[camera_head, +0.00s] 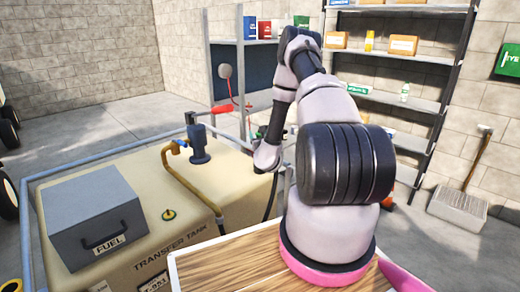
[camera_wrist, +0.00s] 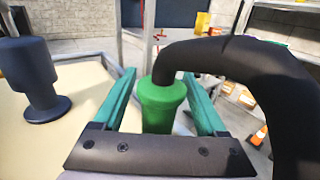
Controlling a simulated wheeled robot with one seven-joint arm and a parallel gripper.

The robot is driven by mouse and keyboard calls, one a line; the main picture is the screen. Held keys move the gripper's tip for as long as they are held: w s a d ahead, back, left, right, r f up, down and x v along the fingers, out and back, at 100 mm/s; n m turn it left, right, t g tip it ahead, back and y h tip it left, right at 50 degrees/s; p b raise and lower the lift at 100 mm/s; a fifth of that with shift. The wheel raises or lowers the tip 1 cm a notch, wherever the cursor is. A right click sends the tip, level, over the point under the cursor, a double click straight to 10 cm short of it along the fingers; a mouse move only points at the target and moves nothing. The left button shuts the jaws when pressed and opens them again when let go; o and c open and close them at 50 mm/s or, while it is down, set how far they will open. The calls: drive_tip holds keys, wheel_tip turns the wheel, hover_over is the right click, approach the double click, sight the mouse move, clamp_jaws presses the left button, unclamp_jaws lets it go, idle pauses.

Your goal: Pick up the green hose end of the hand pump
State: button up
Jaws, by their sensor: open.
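The green hose end (camera_wrist: 160,103) stands between the two teal fingers of my gripper (camera_wrist: 157,82) in the wrist view. The gripper is open, with a finger on each side of it; I cannot tell whether either touches. A thick black hose (camera_wrist: 255,60) leaves its top and bends right and down. The dark blue hand pump (camera_head: 199,145) stands on the tan transfer tank (camera_head: 110,185); its body also shows at left in the wrist view (camera_wrist: 38,75). In the head view my gripper (camera_head: 248,145) is right of the pump, and the hose end there is mostly hidden.
A grey fuel box (camera_head: 95,215) and a yellow-brown pipe (camera_head: 190,180) are on the tank. The pump's red handle (camera_head: 222,109) reaches right. A metal rail (camera_head: 95,153) surrounds the tank. Shelves (camera_head: 400,100) with boxes and a broom (camera_head: 475,160) stand behind.

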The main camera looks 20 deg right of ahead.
clamp_jaws()
idle(1.4)
